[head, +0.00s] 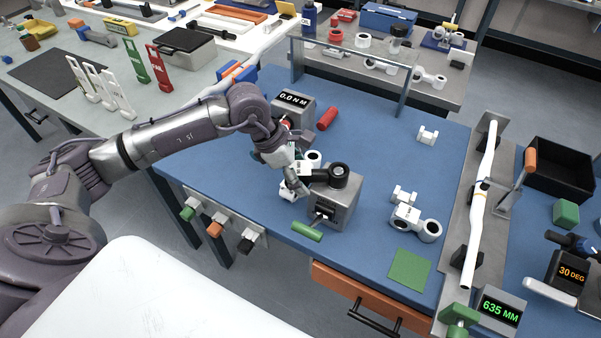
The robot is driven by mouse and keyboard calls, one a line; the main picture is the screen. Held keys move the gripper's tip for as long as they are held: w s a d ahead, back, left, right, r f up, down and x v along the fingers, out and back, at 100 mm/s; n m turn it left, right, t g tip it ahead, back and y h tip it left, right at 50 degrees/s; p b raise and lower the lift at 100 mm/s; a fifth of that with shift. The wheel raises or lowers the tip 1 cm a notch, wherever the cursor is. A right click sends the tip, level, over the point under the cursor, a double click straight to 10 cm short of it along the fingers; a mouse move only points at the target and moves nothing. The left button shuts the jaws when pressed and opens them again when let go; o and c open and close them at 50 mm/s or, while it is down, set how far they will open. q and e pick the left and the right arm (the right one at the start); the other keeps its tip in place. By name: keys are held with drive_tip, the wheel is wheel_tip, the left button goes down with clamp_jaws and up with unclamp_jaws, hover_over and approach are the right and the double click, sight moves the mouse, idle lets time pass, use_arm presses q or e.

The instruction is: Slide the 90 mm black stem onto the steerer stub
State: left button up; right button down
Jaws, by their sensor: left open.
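A black stem (337,180) is at the top of a grey metal block (342,204) near the middle of the blue bench. Its round black clamp end is on the block's top and its body points left toward my gripper. The steerer stub cannot be made out apart from the dark round part there, so I cannot tell how far the stem is around it. My left gripper (294,184) is open, pointing down just left of the block, close to the stem's left end. Whether it touches the stem is unclear. My right gripper is out of view.
White stem-like parts (430,231) lie right of the block, near a green square (409,269). A torque display (293,104) and red cylinder (327,118) stand behind. A green cylinder (307,232) lies in front. A white bar (481,205) spans the right side.

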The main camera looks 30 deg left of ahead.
use_arm(q)
drive_tip(key=v, duration=1.2)
idle(0.4)
